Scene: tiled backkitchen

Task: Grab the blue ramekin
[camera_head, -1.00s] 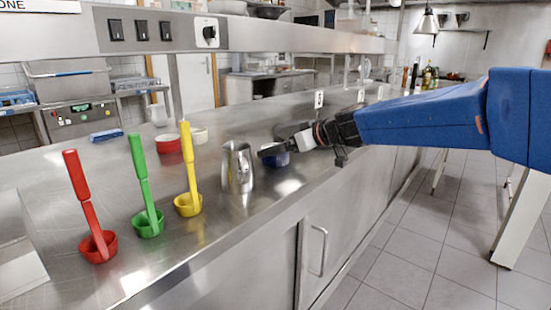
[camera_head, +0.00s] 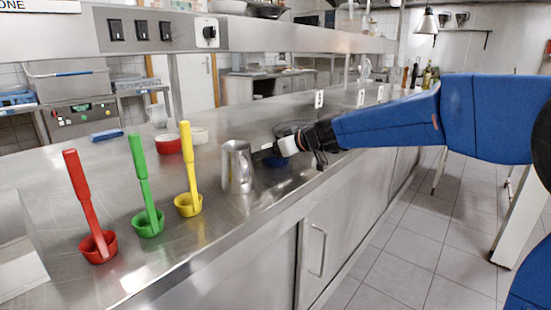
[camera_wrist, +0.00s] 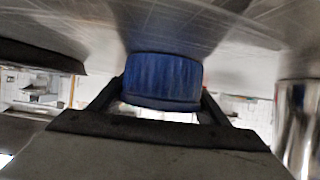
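The blue ramekin (camera_head: 277,161) is on the steel counter in the head view, partly hidden by my gripper. In the wrist view the blue ramekin (camera_wrist: 163,82) is in the middle, between the ends of my two dark fingers. My gripper (camera_wrist: 165,95) has one finger on each side of it, very close to its walls. A firm hold does not show. In the head view my gripper (camera_head: 290,148) is low over the counter at the ramekin, reaching in from the right.
A steel jug (camera_head: 238,168) stands just left of the ramekin. Further left are yellow (camera_head: 188,204), green (camera_head: 148,223) and red (camera_head: 97,246) cups with long handles. A red ramekin (camera_head: 168,145) and a cream one (camera_head: 198,136) sit behind. The counter (camera_head: 230,220) is clear in front.

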